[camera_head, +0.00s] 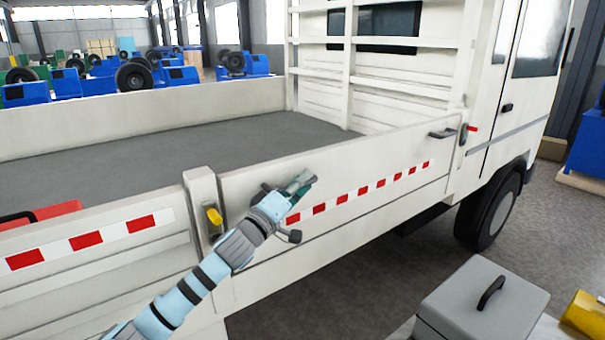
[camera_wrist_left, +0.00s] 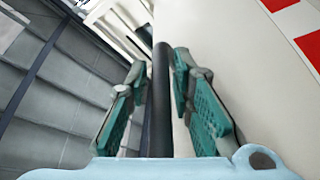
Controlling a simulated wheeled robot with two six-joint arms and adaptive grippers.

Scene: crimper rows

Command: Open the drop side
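The white drop side (camera_head: 390,150) of the truck bed stands upright, with a red-and-white stripe along it. A dark handle (camera_head: 441,133) sits near its right end. A latch with a red lever (camera_head: 472,128) is on the right post, and a yellow lever (camera_head: 214,216) is on the left post. My left gripper (camera_head: 302,184) is at the outer face of the drop side, left of its middle. In the left wrist view its green-padded fingers (camera_wrist_left: 160,105) are apart, with a dark bar (camera_wrist_left: 161,85) between them. I cannot tell whether they touch it. My right gripper is out of view.
A grey toolbox (camera_head: 482,305) and a yellow object (camera_head: 588,312) stand at the lower right. The truck's wheel (camera_head: 490,212) and cab are to the right. A red item (camera_head: 45,213) lies in the bed at left.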

